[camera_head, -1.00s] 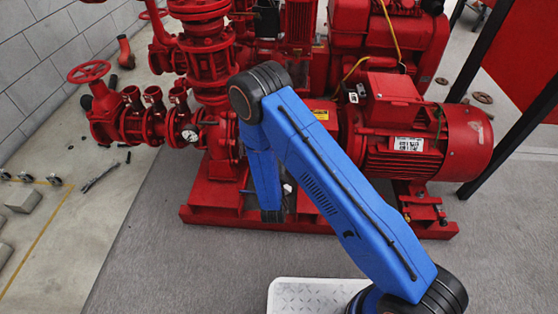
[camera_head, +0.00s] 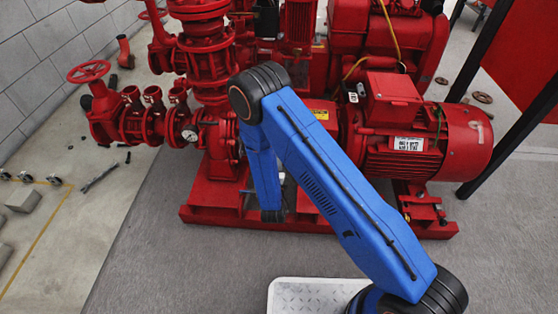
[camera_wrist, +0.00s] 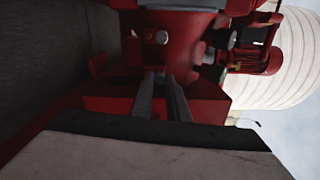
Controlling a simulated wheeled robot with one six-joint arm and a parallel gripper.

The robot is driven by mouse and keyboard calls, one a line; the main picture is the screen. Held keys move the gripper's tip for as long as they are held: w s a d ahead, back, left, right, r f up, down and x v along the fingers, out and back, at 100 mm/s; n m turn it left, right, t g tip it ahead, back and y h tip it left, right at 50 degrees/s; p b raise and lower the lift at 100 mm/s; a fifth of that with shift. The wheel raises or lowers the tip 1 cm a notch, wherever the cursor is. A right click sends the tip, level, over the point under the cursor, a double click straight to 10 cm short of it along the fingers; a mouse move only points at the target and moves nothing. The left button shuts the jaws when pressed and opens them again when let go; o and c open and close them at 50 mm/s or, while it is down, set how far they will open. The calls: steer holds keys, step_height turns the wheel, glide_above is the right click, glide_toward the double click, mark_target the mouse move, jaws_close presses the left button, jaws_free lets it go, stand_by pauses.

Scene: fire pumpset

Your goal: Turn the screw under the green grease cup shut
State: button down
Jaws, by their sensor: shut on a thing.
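In the wrist view my gripper (camera_wrist: 160,77) has its two grey fingers close together at the red pump casing (camera_wrist: 183,50). The fingers are shut on a small part at their tips, at the place of the screw; the part is mostly hidden between them. No green grease cup can be made out in either view. A pale round bolt head (camera_wrist: 161,37) shows on the casing beyond the fingertips. In the head view my blue arm reaches down in front of the red pumpset (camera_head: 215,165), and my fingers cannot be made out there.
In the head view the red motor (camera_head: 425,140) is right of my arm. Red pipes with a handwheel (camera_head: 89,71) and a gauge (camera_head: 190,135) are at left. The red base frame (camera_head: 310,222) runs below. The grey floor in front is largely clear.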

steer(key=shift+f+m, duration=0.1)
steer(key=shift+m, duration=0.6)
steer(key=c, duration=1.7)
jaws_free()
steer(key=s, duration=1.7)
steer(key=shift+s+a, duration=0.25)
steer(key=shift+w, duration=0.1)
